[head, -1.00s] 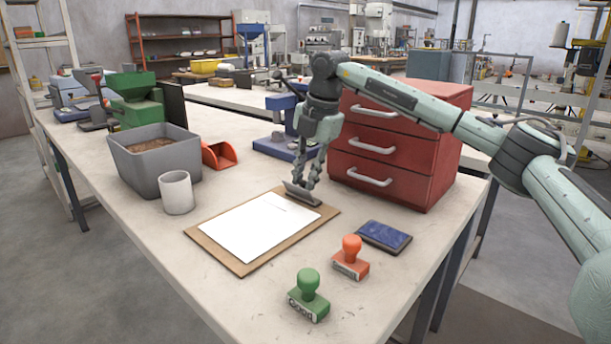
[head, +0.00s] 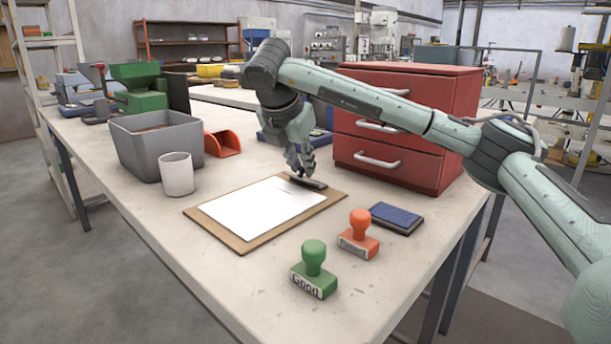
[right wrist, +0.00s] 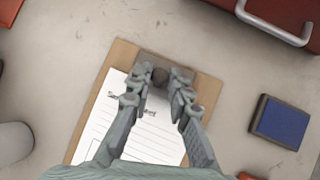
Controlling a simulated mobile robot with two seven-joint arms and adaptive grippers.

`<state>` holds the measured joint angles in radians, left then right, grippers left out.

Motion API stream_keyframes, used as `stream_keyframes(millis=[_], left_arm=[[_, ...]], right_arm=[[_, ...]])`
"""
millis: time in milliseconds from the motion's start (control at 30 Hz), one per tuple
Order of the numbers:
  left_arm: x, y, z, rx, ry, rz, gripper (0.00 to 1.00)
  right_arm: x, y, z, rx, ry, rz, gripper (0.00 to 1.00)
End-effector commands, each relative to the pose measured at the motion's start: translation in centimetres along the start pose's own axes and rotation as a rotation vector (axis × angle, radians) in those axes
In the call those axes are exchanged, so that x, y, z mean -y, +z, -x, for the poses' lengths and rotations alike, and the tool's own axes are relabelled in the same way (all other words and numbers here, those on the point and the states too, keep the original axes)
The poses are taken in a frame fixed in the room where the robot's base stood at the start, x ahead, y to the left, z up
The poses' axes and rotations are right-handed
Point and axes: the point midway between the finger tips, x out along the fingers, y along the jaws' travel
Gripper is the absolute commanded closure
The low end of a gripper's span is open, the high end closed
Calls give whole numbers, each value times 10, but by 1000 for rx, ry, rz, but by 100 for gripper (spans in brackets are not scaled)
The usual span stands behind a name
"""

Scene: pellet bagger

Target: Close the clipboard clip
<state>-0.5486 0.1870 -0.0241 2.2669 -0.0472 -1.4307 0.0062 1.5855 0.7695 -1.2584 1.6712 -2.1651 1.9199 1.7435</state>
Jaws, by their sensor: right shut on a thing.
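The brown clipboard (head: 333,198) lies on the table with white paper (head: 262,208) on it. Its dark metal clip (head: 312,183) sits at the far right end and looks low, nearly flat against the board. My right gripper (head: 302,175) is at the clip, its fingertips shut on it. In the right wrist view the fingers of my right gripper (right wrist: 160,74) straddle the clip end of the clipboard (right wrist: 206,88), and they hide most of the clip. My left gripper is not in view.
A red drawer cabinet (head: 405,140) stands close behind the clip. A blue ink pad (head: 396,219), an orange stamp (head: 359,235) and a green stamp (head: 314,270) are in front. A light cup (head: 176,174) and grey bin (head: 150,150) stand left.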

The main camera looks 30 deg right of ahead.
Motion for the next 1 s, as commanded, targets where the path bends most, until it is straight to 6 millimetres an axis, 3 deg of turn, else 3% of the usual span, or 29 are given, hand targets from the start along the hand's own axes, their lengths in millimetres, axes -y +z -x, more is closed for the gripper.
stream_keyframes(millis=[100,267,600,1000], left_arm=[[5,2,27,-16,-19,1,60],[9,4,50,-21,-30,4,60],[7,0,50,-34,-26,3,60],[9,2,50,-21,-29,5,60]], right_arm=[[-1,-9,-2,109,-9,28,100],[-2,-14,0,243,-27,61,100],[-3,-22,0,449,-53,109,100],[-3,-26,-2,528,-63,126,100]])
